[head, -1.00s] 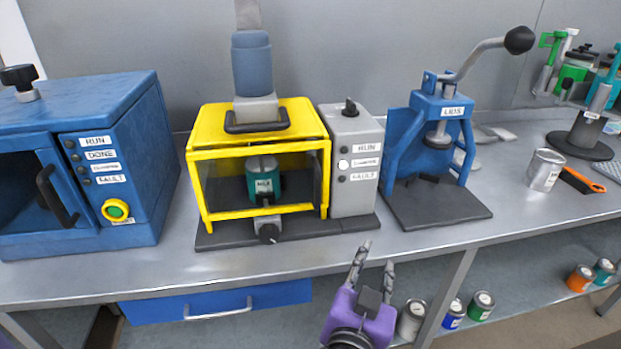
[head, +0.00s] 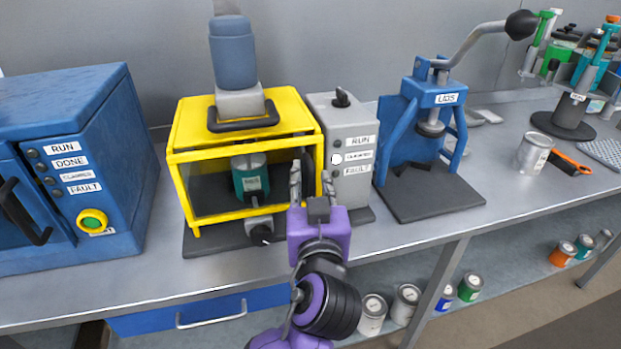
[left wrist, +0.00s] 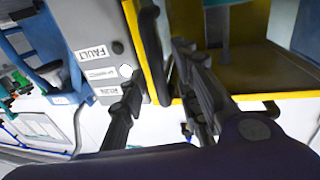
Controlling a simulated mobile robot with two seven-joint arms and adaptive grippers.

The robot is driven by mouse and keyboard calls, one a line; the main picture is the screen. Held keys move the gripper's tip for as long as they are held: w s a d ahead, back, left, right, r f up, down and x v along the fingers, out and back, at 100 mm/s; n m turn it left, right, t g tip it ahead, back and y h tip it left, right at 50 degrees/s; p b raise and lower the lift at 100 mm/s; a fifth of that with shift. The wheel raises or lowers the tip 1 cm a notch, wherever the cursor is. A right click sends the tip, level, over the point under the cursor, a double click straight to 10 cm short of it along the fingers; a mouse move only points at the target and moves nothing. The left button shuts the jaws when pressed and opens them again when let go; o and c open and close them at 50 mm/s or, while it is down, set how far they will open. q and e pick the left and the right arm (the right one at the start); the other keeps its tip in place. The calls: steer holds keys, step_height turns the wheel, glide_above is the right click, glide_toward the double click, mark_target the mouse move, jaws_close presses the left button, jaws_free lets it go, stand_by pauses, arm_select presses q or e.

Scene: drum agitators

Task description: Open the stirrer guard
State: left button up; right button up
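The stirrer guard (head: 245,148) is a yellow-framed box, down around a teal can (head: 250,178). A dark handle bar (head: 243,121) sits on its top, below the blue-grey motor (head: 233,60). My left gripper (head: 311,182), purple with dark fingers, is at the guard's front right corner. Its fingers are apart and nothing shows clasped in them. In the left wrist view the left gripper's fingers (left wrist: 157,75) appear on both sides of the yellow guard post (left wrist: 146,50); I cannot tell whether they touch it. My right gripper is not in view.
A grey control box (head: 340,150) with RUN and FAULT labels stands right beside the guard. A blue machine (head: 75,165) stands left, a blue lid press (head: 432,140) right. The bench front between them is clear.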

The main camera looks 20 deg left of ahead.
arm_select(q)
steer(key=shift+w+a, duration=0.1)
steer(key=shift+w, duration=0.2)
jaws_close()
stand_by(0.4)
